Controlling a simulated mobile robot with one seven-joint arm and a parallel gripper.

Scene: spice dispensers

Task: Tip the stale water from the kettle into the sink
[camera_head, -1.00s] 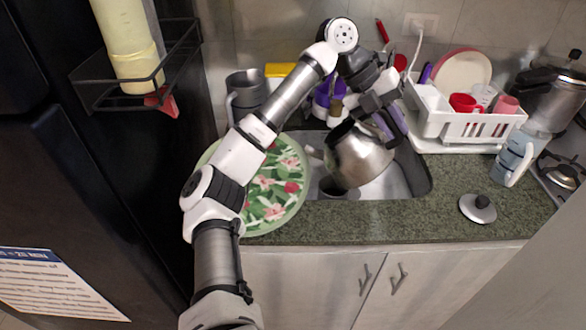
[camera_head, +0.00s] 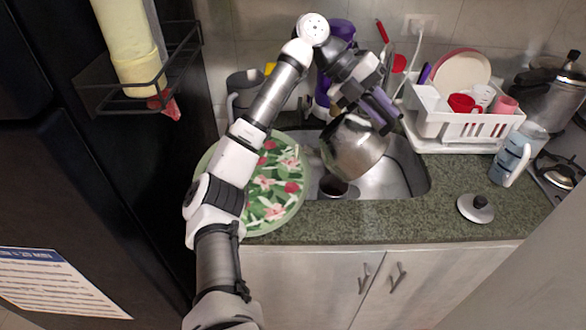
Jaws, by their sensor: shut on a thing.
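The metal kettle (camera_head: 354,150) hangs tilted over the sink (camera_head: 395,180), with its body turned over to the lower left. My gripper (camera_head: 376,112) is shut on the kettle's handle at the upper right of the kettle; the arm's end partly hides the handle. The spout is hard to make out, and I cannot see any water flowing. A round dark opening (camera_head: 333,187) shows in the sink just below the kettle. The kettle's lid (camera_head: 475,207) with a black knob lies on the counter to the right.
A green floral tray (camera_head: 268,215) stands left of the sink, behind my arm. A white dish rack (camera_head: 455,125) with cups and plates is at the right. The counter's front strip is clear.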

